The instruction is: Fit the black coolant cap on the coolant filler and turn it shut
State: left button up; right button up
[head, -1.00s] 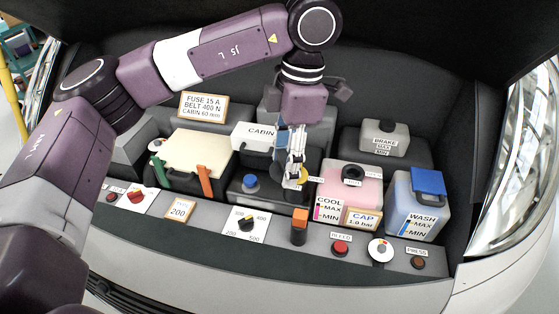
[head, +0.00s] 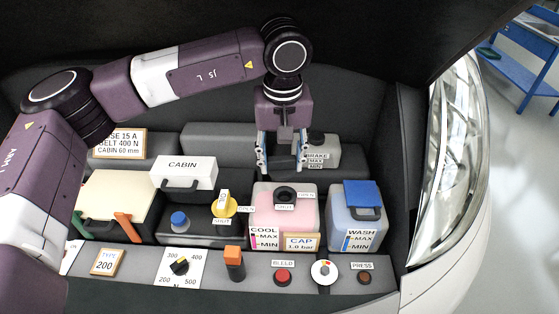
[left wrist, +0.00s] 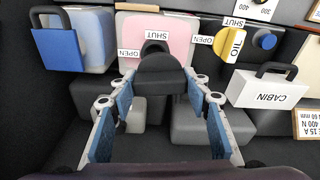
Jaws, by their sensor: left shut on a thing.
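The pink coolant tank (head: 270,222) stands between the yellow oil cap (head: 223,205) and the washer tank. Its black filler (head: 285,192) is on top, with SHUT and OPEN labels beside it. The cap looks apart from the filler. My right gripper is out of view.
The blue-lidded washer tank (head: 357,225) is to the right. The brake reservoir (head: 322,152) stands close behind the gripper. The white CABIN box (head: 184,172) is to the left. A front panel with an orange switch (head: 233,258) and a red button (head: 282,277) runs below.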

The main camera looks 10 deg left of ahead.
aim_at(285, 178)
pick_arm(q)
jog(key=shift+w+d+m, duration=0.4)
jog(key=shift+w+m, duration=0.1)
jog(key=shift+m, duration=0.3)
jog(key=shift+s, duration=0.1)
jog(key=shift+f+b, duration=0.15)
jog(key=shift+b, duration=0.15)
jog(key=shift+f+b, duration=2.25)
jog(key=shift+f, duration=0.55)
jog(key=shift+b, duration=0.35)
jog(key=shift+f, duration=0.15)
